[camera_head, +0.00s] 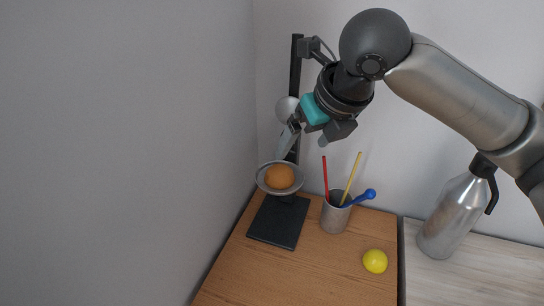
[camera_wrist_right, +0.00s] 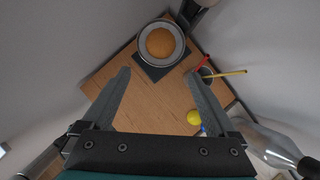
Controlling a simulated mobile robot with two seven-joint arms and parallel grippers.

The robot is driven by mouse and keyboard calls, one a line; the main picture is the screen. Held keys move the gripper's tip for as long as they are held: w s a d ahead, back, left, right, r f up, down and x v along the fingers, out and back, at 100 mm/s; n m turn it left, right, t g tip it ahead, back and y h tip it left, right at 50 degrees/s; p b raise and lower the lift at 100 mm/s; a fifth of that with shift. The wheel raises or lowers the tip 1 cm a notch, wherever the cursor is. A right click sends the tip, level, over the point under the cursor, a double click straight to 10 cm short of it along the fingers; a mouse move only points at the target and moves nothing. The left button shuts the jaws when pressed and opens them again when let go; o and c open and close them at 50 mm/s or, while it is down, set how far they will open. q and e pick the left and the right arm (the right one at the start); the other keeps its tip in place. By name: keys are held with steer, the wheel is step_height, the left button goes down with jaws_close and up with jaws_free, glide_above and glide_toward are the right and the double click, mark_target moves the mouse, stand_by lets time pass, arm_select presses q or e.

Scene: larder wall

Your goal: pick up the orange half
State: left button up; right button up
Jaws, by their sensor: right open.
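The orange half (camera_head: 279,176) sits in a round grey dish on a black stand (camera_head: 277,223). It shows as an orange dome, and its underside is hidden in the dish. In the right wrist view the orange half (camera_wrist_right: 160,43) lies beyond the fingertips, roughly in line with the gap between them. My right gripper (camera_head: 303,143) is open and empty, above and slightly right of the orange half, and apart from it. Its two spread fingers also show in the right wrist view (camera_wrist_right: 158,73). My left gripper is in neither view.
A black upright post (camera_head: 295,75) with a grey rounded part rises behind the dish. To the right stand a grey cup (camera_head: 335,215) with red, yellow and blue sticks, a yellow ball-like object (camera_head: 375,261) and a metal bottle (camera_head: 453,213). A wall closes the left side. The front wooden surface is clear.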

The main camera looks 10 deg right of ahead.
steer(key=w+f, duration=0.1)
steer(key=w, duration=0.1)
steer(key=b, duration=0.1)
glide_toward(282, 171)
steer(key=f, duration=0.1)
steer(key=x, duration=0.3)
steer(key=shift+b, duration=0.35)
steer(key=shift+x, duration=0.9)
steer(key=b+x, duration=0.1)
steer(key=x, duration=0.2)
steer(key=shift+w+f, duration=0.15)
steer(key=shift+w, duration=0.2)
steer(key=shift+w+a+f, duration=0.1)
steer(key=shift+w+f, duration=0.15)
steer(key=shift+f, duration=0.1)
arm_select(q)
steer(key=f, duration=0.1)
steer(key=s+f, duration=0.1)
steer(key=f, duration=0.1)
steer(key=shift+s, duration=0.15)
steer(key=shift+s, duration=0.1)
